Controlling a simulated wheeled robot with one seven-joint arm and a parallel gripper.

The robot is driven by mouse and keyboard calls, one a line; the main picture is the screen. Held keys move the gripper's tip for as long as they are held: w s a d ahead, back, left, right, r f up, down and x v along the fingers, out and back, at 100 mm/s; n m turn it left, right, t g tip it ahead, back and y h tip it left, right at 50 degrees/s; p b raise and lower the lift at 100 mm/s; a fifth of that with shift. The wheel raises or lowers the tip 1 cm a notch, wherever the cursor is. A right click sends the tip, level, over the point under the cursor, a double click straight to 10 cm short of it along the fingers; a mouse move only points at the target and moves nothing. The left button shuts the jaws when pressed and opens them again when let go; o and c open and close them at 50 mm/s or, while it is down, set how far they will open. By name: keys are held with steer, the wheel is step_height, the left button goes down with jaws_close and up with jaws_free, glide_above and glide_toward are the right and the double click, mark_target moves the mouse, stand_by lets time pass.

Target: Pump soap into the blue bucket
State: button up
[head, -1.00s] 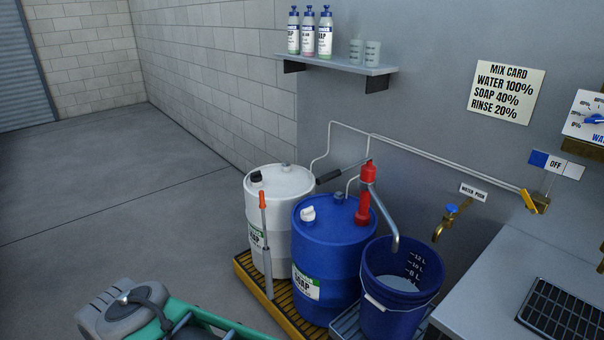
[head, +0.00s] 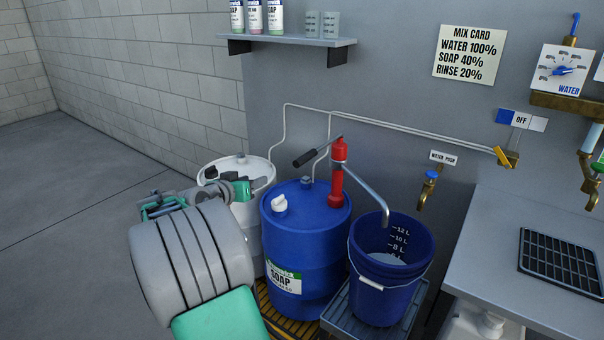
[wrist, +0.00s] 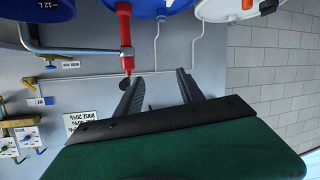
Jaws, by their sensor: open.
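A red hand pump (head: 339,170) stands on the blue soap drum (head: 300,235). Its metal spout (head: 375,197) hangs over the bucket, and its lever ends in a black grip (head: 305,158) pointing left. My arm reaches in at the lower left of the head view, in front of the white drum. In the wrist view my gripper (wrist: 160,85) is open and empty. The red pump (wrist: 124,35) appears near its left finger; contact is not visible.
The white drum (head: 250,215) stands left of the blue drum, both on a yellow pallet. White piping (head: 400,128) runs along the wall. A tap (head: 427,190) and a grey counter (head: 490,240) are to the right. A shelf (head: 300,42) with bottles is above.

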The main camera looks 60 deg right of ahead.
mark_target(303, 159)
steer(key=s+d+g+h, duration=0.1)
steer(key=s+d, duration=0.1)
steer(key=d, duration=0.1)
steer(key=s+d+r+m+g+h, duration=0.1)
steer(key=s+d, duration=0.2)
steer(key=s+d+m+g+h, duration=0.1)
steer(key=s+d+g, duration=0.1)
steer(key=shift+s+d+r+b, duration=0.2)
steer(key=shift+d+b, duration=0.15)
steer(key=shift+d, duration=0.05)
steer(key=d, duration=0.4)
steer(key=s+d+p, duration=0.1)
steer(key=d, duration=0.2)
steer(key=shift+c, duration=0.4)
jaws_close()
